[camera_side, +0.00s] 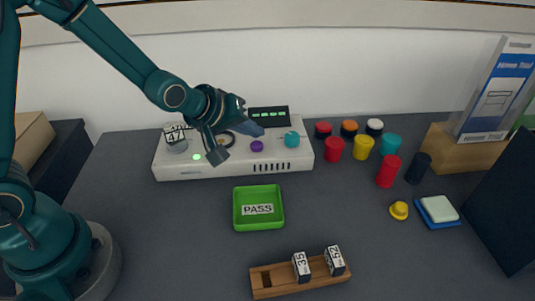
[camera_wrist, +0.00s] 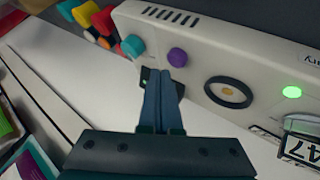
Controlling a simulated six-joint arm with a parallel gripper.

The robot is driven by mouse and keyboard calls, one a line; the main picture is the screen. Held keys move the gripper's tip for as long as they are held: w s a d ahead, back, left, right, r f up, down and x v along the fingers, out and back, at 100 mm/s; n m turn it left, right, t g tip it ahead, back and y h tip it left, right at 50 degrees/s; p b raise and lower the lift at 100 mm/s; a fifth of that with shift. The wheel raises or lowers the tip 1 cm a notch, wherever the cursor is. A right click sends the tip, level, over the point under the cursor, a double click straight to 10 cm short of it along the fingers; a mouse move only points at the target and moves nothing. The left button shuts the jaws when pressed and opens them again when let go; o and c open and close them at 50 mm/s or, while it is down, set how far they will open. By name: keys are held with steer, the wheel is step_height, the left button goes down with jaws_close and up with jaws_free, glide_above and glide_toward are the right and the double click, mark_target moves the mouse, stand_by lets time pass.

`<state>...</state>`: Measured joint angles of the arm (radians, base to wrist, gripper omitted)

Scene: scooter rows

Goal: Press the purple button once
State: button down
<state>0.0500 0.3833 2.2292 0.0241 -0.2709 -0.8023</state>
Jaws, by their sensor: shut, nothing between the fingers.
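The purple button (camera_side: 257,146) is a small round knob on top of the white console (camera_side: 185,171). It stands between a dark ring and a teal knob (camera_side: 292,139). In the wrist view the purple button (camera_wrist: 177,57) shows whole, just beyond my fingertips. My gripper (camera_side: 261,131) is shut and empty, with its dark blue fingers above the console, close to the button and toward the display. In the wrist view my gripper (camera_wrist: 165,74) has its fingers together, apart from the button in the picture. Whether they touch anything is hard to tell.
A display (camera_side: 270,116) with green marks stands behind the console. A ring (camera_wrist: 228,92), a lit green light (camera_wrist: 292,92) and a block marked 47 (camera_side: 175,137) are also on the console. Several coloured cylinders (camera_side: 363,147) stand to its right. A green PASS tray (camera_side: 258,225) lies in front.

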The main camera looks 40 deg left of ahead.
mark_target(253, 147)
steer(key=shift+f, duration=0.2)
stand_by(0.6)
steer(key=shift+f, duration=0.25)
steer(key=shift+f, duration=0.45)
stand_by(0.9)
steer(key=shift+r, duration=0.9)
steer(key=shift+r, duration=0.1)
steer(key=shift+r, duration=2.4)
